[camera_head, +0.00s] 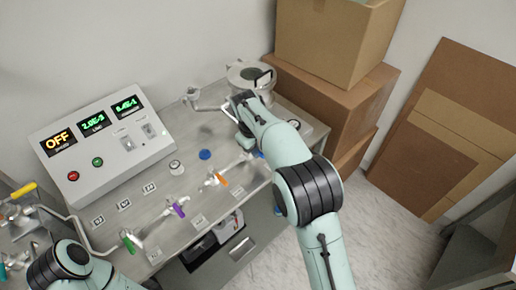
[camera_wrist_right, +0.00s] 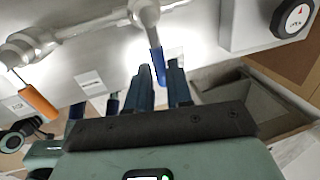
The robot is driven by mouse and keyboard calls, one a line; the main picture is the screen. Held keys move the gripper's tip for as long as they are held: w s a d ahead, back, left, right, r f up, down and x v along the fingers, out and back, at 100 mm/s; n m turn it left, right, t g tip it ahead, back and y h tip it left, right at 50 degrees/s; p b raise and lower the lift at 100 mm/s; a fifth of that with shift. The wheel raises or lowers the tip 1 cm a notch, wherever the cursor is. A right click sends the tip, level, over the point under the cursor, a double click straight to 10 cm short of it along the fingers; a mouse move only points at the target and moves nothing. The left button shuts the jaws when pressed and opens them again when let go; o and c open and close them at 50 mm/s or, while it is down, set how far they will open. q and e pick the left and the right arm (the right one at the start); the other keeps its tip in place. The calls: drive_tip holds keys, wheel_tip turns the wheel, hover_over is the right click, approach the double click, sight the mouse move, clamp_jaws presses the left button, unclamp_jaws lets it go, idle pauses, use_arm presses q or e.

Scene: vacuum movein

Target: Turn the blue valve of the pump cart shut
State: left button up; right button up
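The blue valve handle (camera_wrist_right: 157,62) hangs from a metallic valve body (camera_wrist_right: 145,14) in the right wrist view. My right gripper (camera_wrist_right: 160,82) is open, with a finger on either side of the handle's lower end. I cannot tell whether a finger touches it. In the head view a small part of the blue handle (camera_head: 259,155) shows beside my right arm, which hides the gripper's fingertips. My left arm enters at the lower left of the head view; its gripper is not in view.
Valves with orange (camera_head: 222,180), purple (camera_head: 178,209) and green (camera_head: 128,241) handles line the cart's front. A control box (camera_head: 104,146) reading OFF stands at the back left. A blue disc (camera_head: 205,154) lies on the cart top. Cardboard boxes (camera_head: 335,40) are stacked behind.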

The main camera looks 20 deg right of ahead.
drive_tip(key=shift+o, duration=1.3)
use_arm(q)
drive_tip(key=w+r+p, duration=0.2)
drive_tip(key=shift+w+r, duration=0.25)
drive_tip(key=shift+w, duration=0.05)
use_arm(e)
wheel_tip(320, 180, up, 13)
drive_tip(key=a, duration=0.2)
drive_tip(key=shift+s+a, duration=0.25)
drive_tip(key=shift+s, duration=0.2)
use_arm(q)
drive_tip(key=shift+s, duration=0.15)
